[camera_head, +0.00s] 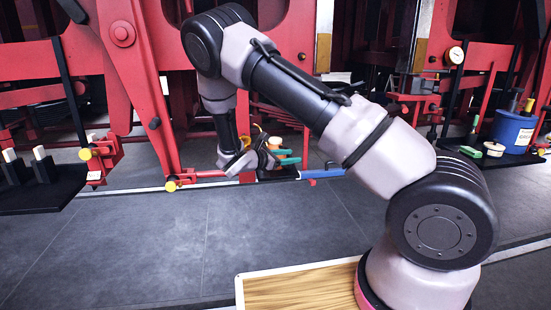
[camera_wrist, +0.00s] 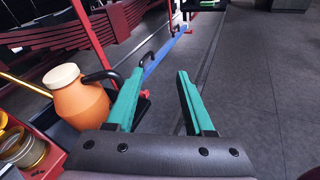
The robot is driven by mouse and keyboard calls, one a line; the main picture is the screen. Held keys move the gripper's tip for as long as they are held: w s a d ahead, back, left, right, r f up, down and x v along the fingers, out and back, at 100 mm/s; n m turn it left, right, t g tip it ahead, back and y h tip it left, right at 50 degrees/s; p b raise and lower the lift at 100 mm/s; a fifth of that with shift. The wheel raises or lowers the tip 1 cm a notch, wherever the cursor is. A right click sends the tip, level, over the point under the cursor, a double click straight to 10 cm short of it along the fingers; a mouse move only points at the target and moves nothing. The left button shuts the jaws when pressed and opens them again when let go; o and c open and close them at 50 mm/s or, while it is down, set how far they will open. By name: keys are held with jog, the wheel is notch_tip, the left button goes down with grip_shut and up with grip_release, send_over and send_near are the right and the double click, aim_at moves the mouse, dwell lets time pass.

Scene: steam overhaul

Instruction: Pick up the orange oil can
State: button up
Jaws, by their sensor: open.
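The orange oil can (camera_wrist: 80,103) stands at the left in the wrist view, with a cream cap on top and a dark curved handle or spout on its right side. It stands on a dark tray by the red frame. My gripper (camera_wrist: 160,85) has teal fingers, apart and empty, with the left finger just right of the can. The floor shows between the fingers. In the head view my gripper (camera_head: 262,155) is low by the red machinery, and the can shows only as a small orange patch, partly hidden by the gripper.
A yellow-banded jar (camera_wrist: 22,148) stands close left of the can. A blue bar (camera_wrist: 160,55) lies beyond the fingers, low by the red machinery. A blue tub (camera_head: 512,132) stands on a dark shelf at the right. The grey floor (camera_head: 150,240) is clear.

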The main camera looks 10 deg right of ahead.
aim_at(290, 156)
jog(key=w+a+f+n+t, duration=0.3)
jog(key=a+f+n+t, duration=0.2)
jog(key=x, duration=1)
jog(key=shift+w+d, duration=0.15)
jog(key=shift+w, duration=0.15)
grip_shut()
dwell(0.9)
